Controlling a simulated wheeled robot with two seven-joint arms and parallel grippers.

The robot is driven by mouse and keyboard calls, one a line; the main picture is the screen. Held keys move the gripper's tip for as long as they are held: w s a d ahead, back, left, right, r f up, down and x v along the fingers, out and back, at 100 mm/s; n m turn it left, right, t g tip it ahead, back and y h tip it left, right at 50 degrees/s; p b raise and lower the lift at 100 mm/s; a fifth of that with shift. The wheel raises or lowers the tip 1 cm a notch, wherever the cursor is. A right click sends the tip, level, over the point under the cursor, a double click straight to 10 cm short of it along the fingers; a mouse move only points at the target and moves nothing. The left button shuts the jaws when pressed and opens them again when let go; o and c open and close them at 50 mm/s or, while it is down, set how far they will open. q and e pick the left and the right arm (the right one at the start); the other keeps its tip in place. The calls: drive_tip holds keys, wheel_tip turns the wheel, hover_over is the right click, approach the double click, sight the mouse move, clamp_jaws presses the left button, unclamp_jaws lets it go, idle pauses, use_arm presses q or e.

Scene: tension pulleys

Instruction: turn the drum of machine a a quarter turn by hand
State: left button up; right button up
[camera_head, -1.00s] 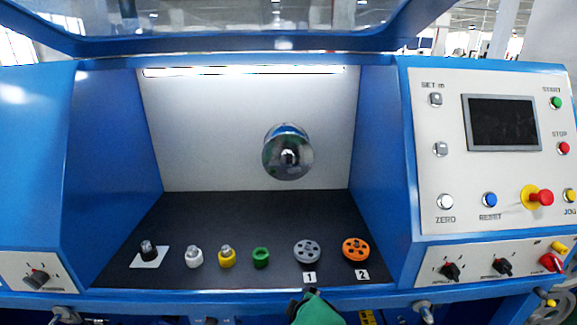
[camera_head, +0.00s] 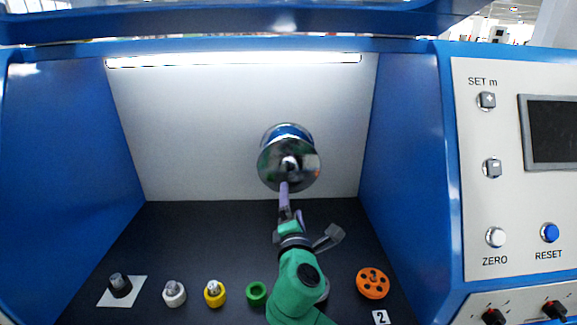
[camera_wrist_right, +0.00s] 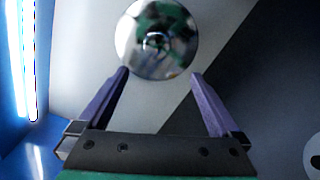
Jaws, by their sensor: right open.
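The drum (camera_head: 290,155) is a shiny round metal disc with a blue part behind it, on the white back wall of the blue machine. My right gripper (camera_head: 284,186) reaches in from below, its purple fingers in front of the drum's lower edge in the head view. In the right wrist view, the drum (camera_wrist_right: 157,38) appears just beyond and between the tips of the open gripper (camera_wrist_right: 160,73). Nothing is between the fingers. I cannot tell whether a fingertip touches the drum. My left gripper is not in view.
On the dark floor are a black-topped part (camera_head: 120,285), a white part (camera_head: 174,294), a yellow part (camera_head: 215,293), a green ring (camera_head: 257,293) and an orange pulley (camera_head: 372,283). My arm mostly hides a grey pulley. A control panel (camera_head: 520,210) stands right.

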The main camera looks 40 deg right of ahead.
drive_tip(key=p, duration=0.3)
approach(289, 171)
drive_tip(key=x, duration=0.7)
drive_tip(key=shift+d+r, duration=0.1)
drive_tip(key=shift+r, duration=0.05)
drive_tip(key=shift+w+d, duration=0.1)
drive_tip(key=shift+w, duration=0.15)
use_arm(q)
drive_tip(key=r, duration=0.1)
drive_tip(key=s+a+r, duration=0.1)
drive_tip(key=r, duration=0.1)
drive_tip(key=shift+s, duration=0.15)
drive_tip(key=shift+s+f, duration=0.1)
use_arm(e)
drive_tip(key=shift+c, duration=0.3)
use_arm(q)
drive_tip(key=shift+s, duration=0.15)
use_arm(e)
clamp_jaws()
